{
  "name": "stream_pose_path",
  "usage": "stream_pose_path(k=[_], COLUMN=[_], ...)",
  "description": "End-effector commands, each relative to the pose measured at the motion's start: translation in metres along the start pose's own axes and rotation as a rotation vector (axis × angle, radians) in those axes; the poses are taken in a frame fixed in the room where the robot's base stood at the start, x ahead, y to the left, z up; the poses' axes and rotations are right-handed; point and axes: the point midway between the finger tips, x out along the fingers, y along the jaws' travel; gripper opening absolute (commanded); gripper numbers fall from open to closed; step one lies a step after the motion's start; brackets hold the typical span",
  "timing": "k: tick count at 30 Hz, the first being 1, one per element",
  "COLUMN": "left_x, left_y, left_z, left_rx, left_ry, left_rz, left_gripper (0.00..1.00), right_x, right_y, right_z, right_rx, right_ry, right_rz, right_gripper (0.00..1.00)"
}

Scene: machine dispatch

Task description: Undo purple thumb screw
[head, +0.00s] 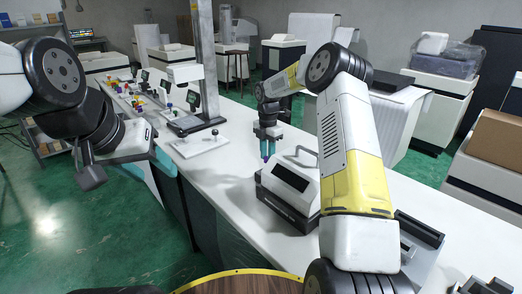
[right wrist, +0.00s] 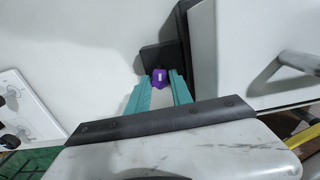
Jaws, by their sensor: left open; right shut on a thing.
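The purple thumb screw (right wrist: 159,76) shows between the fingertips of my right gripper (right wrist: 160,84), against a dark block (right wrist: 158,57) at the side of a white machine. The right gripper is shut on the screw. In the head view my right gripper (head: 266,148) points down at the left end of the white machine (head: 292,184), with a small purple spot at its tips. The machine has a handle on top and a black base. My left gripper (head: 165,163) is open and empty at the left edge of the white table; its fingers are partly hidden by its own arm.
A white plate with small knobs (head: 201,144) lies on the table (head: 232,170) left of the machine. Behind it stands an upright post (head: 207,60) with dark devices at its foot. Several small coloured parts lie farther back. A dark tray (head: 420,245) sits at right.

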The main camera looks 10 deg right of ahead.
Motion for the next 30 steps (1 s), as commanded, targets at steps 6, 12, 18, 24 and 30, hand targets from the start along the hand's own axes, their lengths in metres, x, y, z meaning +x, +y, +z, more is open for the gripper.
stream_pose_path(k=[6, 12, 18, 24, 30], left_x=[0.0, 0.0, 0.0, 0.0, 0.0], left_y=[0.0, 0.0, 0.0, 0.0, 0.0], left_z=[0.0, 0.0, 0.0, 0.0, 0.0], left_rx=[0.0, 0.0, 0.0, 0.0, 0.0], left_ry=[0.0, 0.0, 0.0, 0.0, 0.0], left_rz=[0.0, 0.0, 0.0, 0.0, 0.0], left_gripper=[0.52, 0.52, 0.52, 0.52, 0.52], right_x=[-0.002, -0.002, -0.001, -0.004, -0.032], right_y=[0.002, 0.002, 0.001, 0.001, 0.001], right_z=[0.001, 0.001, 0.0, 0.0, 0.001], right_rx=[-0.001, -0.001, -0.001, -0.001, -0.002], right_ry=[-0.003, -0.003, -0.001, -0.001, -0.004], right_rz=[0.006, 0.005, 0.003, 0.002, 0.006], right_gripper=[0.0, 0.4, 0.48, 0.48, 0.48])
